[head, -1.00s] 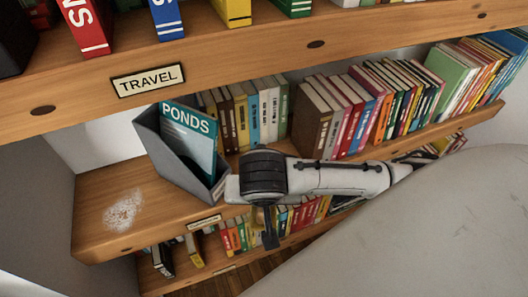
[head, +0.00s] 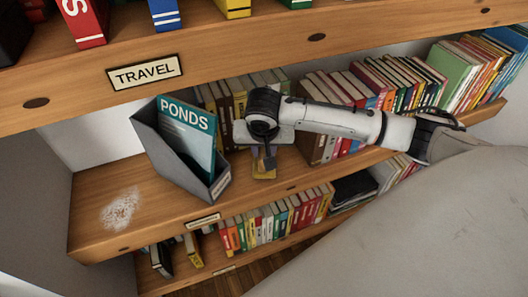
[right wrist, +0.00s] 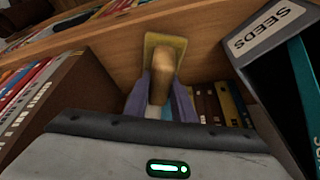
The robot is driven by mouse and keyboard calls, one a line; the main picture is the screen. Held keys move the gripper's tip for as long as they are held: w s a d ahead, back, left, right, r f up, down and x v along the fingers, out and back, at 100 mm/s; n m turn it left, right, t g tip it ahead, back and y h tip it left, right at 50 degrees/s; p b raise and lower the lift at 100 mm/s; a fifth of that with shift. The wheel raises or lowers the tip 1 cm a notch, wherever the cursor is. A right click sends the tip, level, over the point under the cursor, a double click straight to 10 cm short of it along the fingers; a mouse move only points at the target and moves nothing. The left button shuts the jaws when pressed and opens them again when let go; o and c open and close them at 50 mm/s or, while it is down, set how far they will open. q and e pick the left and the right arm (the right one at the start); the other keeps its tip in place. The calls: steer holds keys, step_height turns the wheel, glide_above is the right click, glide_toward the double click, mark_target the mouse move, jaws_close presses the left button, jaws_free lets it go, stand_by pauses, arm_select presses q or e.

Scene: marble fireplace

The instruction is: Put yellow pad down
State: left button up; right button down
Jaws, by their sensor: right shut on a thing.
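The yellow pad (head: 264,174) is small and flat, and in the head view it shows just under my right gripper (head: 263,158). In the right wrist view the pad (right wrist: 165,45) lies beyond a rounded brown wooden grip (right wrist: 160,85). The right gripper's fingers are shut on this grip from both sides. Gripper and pad are at the middle shelf, between the grey file box and the upright books. I cannot tell whether the pad touches the shelf board. My left gripper is not in view.
A grey file box (head: 165,160) holding a "PONDS" book (head: 187,130) stands left of the gripper. Upright books (head: 335,105) stand behind and right. A whitish smudge (head: 121,210) marks the otherwise bare left part of the shelf (head: 90,190). The "TRAVEL" shelf (head: 230,60) runs above.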

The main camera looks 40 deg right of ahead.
steer(key=shift+f, duration=0.35)
steer(key=c, duration=1.5)
jaws_free()
steer(key=shift+f, duration=0.1)
